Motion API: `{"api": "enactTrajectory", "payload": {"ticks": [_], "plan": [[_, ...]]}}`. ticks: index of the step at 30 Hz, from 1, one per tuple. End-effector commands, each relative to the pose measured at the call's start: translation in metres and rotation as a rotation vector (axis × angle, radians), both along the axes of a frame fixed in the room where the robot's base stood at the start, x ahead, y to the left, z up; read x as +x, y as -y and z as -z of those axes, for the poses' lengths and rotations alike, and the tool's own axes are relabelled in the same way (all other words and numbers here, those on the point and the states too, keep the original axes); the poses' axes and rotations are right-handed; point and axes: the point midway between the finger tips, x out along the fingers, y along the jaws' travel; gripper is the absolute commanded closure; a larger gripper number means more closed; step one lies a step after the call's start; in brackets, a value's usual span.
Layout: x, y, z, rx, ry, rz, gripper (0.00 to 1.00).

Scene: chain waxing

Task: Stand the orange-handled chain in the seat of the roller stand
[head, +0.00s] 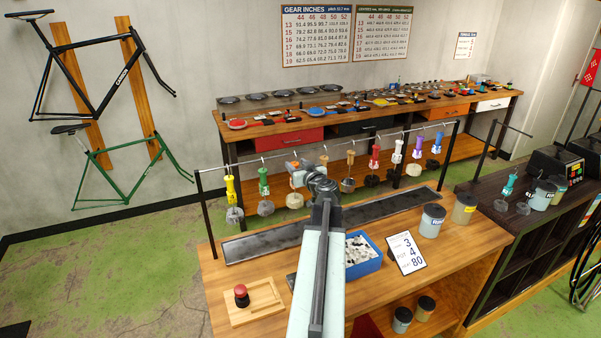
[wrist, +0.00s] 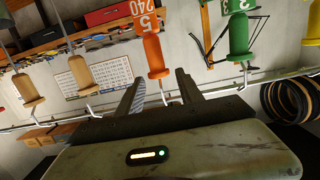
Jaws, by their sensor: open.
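The orange-handled chain hangs from the rail over the bench. In the wrist view its orange handle (wrist: 153,58) carries an orange tag with 5 and 240. In the head view the chain bundle (head: 294,200) shows below, partly behind my arm. My gripper (wrist: 160,76) is open, with a finger on either side of the handle's line. I cannot tell whether they touch it. In the head view my gripper (head: 293,167) is at the rail, mostly hidden by my wrist. I cannot surely make out the roller stand; a wooden board (head: 265,306) with a red knob lies front left.
Handles hang close by: green (head: 263,182) to the left, tan (head: 349,166) to the right. A long dark tray (head: 380,208) lies under the rail. A blue bin (head: 366,266), a number card (head: 406,253) and lidded pots (head: 432,220) stand on the bench.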

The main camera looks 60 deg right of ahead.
Motion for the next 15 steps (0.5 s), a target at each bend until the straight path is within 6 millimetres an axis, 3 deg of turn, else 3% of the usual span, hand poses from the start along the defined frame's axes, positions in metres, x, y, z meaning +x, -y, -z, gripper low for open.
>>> {"api": "enactTrajectory", "payload": {"ticks": [5, 6, 9, 15], "plan": [[0.026, 0.020, 0.005, -0.001, -0.001, -0.001, 0.56], [0.024, 0.018, 0.018, -0.001, -0.001, 0.000, 0.56], [0.023, 0.016, 0.032, -0.001, -0.001, 0.000, 0.56], [0.023, 0.016, 0.037, -0.001, -0.001, -0.001, 0.56]]}}
